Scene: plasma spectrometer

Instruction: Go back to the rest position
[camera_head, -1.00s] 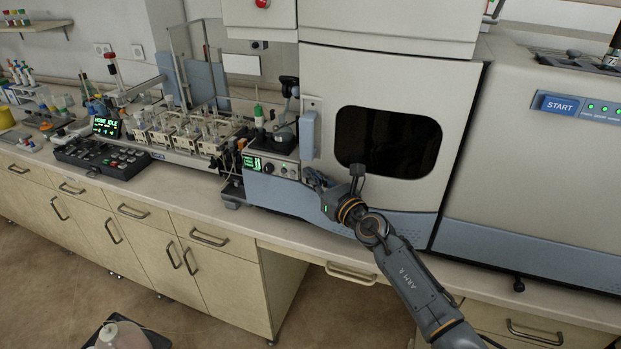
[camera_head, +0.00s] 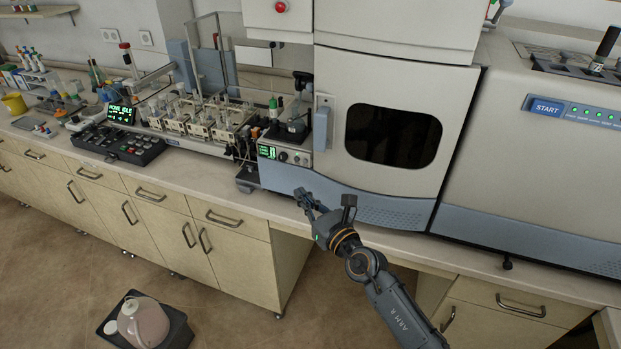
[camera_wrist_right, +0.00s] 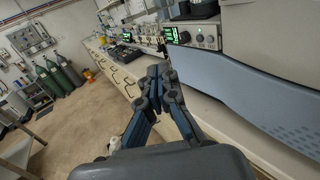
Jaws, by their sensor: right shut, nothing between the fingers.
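My right gripper (camera_head: 305,198) is in front of the spectrometer, near the front edge of the bench. Its fingers are closed together and hold nothing, as the right wrist view (camera_wrist_right: 160,76) also shows. The spectrometer (camera_head: 393,135), a large grey-white cabinet with a dark window, stands behind it on the bench. The gripper is apart from the small pump unit (camera_head: 284,155) with a green display. My left gripper is not in view.
The bench (camera_head: 225,195) runs across the view, with drawers and doors below. An autosampler (camera_head: 195,118) and a black keypad (camera_head: 118,145) stand on its left part. A jug (camera_head: 145,322) sits in a black tray on the floor.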

